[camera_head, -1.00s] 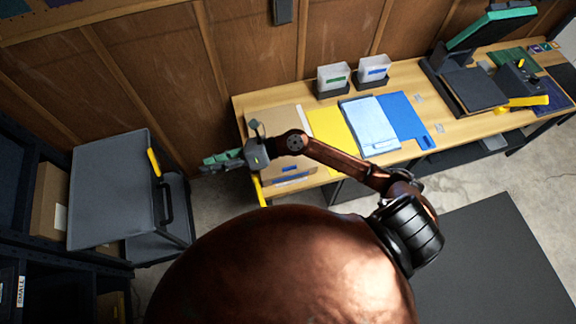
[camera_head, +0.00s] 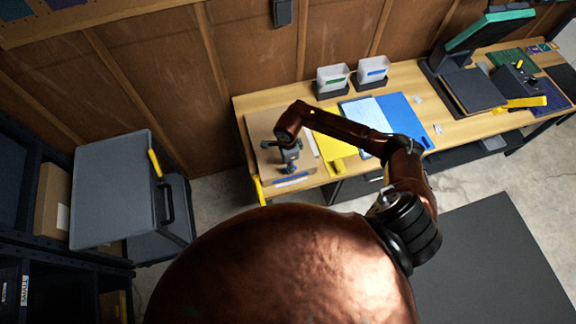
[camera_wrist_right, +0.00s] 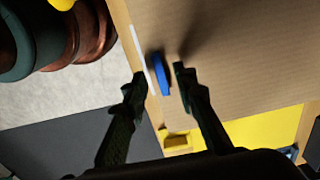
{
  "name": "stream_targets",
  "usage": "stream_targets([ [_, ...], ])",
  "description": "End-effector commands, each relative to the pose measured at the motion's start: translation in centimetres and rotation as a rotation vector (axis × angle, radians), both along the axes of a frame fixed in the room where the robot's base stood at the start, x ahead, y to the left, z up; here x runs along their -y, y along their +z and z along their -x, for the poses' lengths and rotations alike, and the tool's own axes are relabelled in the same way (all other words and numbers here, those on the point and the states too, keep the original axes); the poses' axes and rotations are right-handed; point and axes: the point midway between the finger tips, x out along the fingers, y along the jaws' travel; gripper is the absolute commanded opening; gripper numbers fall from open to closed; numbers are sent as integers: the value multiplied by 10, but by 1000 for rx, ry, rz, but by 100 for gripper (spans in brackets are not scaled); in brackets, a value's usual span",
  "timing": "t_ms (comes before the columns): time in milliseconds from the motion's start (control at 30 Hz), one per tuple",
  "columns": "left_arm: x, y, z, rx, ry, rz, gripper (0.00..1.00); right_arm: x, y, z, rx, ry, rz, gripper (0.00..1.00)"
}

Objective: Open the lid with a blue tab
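The lid with a blue tab is a flat tan cardboard panel (camera_head: 264,152) at the left end of the workbench; it fills much of the right wrist view (camera_wrist_right: 240,60). Its blue tab (camera_wrist_right: 161,76) stands at the panel's edge in that view. My right gripper (camera_head: 289,166) hangs over the panel's front part, fingers pointing down. In the wrist view the gripper (camera_wrist_right: 159,80) is open, with the blue tab between its fingertips and a visible gap to the right finger. Contact with the left finger is unclear. My left gripper is out of view.
Beside the panel lie a yellow panel (camera_head: 328,151) with its own tab (camera_wrist_right: 177,139), a light blue sheet (camera_head: 364,112) and a blue panel (camera_head: 403,112). Two bins (camera_head: 333,77) stand behind. A grey cart (camera_head: 112,190) stands left, with floor between it and the bench.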

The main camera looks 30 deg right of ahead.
Motion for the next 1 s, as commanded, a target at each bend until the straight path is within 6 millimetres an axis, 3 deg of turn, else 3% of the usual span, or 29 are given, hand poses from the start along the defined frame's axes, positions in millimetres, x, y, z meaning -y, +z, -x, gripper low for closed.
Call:
stream_targets([
  [200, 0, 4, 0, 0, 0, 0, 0, -1, -18, 0, 0, -1, -2, 26],
  [500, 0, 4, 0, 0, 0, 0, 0, 0, -21, 0, 1, 0, -2, 25],
  [867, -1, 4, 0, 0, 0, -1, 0, 0, -20, 0, 1, -1, -2, 1],
  [1000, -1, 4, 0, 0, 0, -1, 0, 0, -20, 0, 1, -1, -2, 0],
])
